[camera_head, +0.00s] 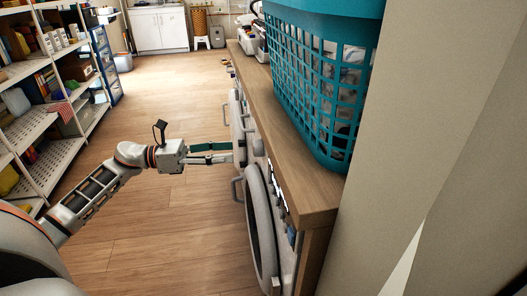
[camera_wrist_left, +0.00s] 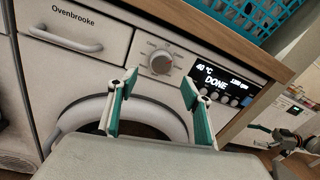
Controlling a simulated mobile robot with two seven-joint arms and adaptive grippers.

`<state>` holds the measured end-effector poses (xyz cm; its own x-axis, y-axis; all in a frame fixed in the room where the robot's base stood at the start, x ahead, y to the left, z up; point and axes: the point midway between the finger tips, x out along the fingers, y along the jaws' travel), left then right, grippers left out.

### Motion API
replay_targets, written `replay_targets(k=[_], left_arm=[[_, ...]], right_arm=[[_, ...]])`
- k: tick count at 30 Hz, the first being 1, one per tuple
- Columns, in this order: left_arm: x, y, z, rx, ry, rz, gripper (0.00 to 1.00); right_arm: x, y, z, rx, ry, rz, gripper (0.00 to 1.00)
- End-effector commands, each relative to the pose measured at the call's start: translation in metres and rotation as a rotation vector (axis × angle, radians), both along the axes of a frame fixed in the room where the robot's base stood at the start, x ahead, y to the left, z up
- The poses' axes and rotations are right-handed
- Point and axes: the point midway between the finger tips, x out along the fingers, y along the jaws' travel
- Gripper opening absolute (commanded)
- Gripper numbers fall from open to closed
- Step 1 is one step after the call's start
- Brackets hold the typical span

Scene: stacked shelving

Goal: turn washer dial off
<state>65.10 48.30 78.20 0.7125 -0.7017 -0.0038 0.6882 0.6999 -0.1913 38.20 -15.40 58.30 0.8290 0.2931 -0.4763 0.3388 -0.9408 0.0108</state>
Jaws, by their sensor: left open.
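The washer dial (camera_wrist_left: 160,62) is a round silver knob on the white front panel of the washer (camera_wrist_left: 105,35), seen in the left wrist view. The panel display (camera_wrist_left: 225,83) beside it reads "DONE". My left gripper (camera_wrist_left: 152,88) is open, its two teal-lined fingers pointing at the panel with the dial beyond and between them. They look apart from the dial. In the head view my left gripper (camera_head: 232,151) reaches from the left to the machine fronts under the wooden counter; the dial cannot be made out there.
A teal laundry basket (camera_head: 325,85) stands on the wooden counter (camera_head: 262,110) above the machines. A round door (camera_head: 262,228) protrudes at the near machine. Shelving (camera_head: 35,150) lines the left side. The wooden floor (camera_head: 165,85) between is clear.

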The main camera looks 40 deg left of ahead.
Motion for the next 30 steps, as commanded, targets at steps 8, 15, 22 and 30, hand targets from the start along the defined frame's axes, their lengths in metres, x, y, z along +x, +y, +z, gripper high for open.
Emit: replay_targets(k=[8,15,22,30], left_arm=[[0.03,-0.031,0.003,-0.005,-0.005,-0.002,0.5],[0.047,-0.047,0.002,-0.005,-0.002,0.0,0.5],[0.05,-0.05,0.001,-0.005,-0.001,0.001,0.5],[0.05,-0.05,0.001,-0.005,-0.001,0.001,0.11]], right_arm=[[0.001,0.001,0.002,0.003,-0.003,-0.001,0.93],[0.001,0.001,0.002,0.005,-0.004,0.0,0.93],[0.001,0.001,0.002,0.005,-0.003,-0.001,0.93],[0.001,0.001,0.002,0.005,-0.003,-0.001,0.93]])
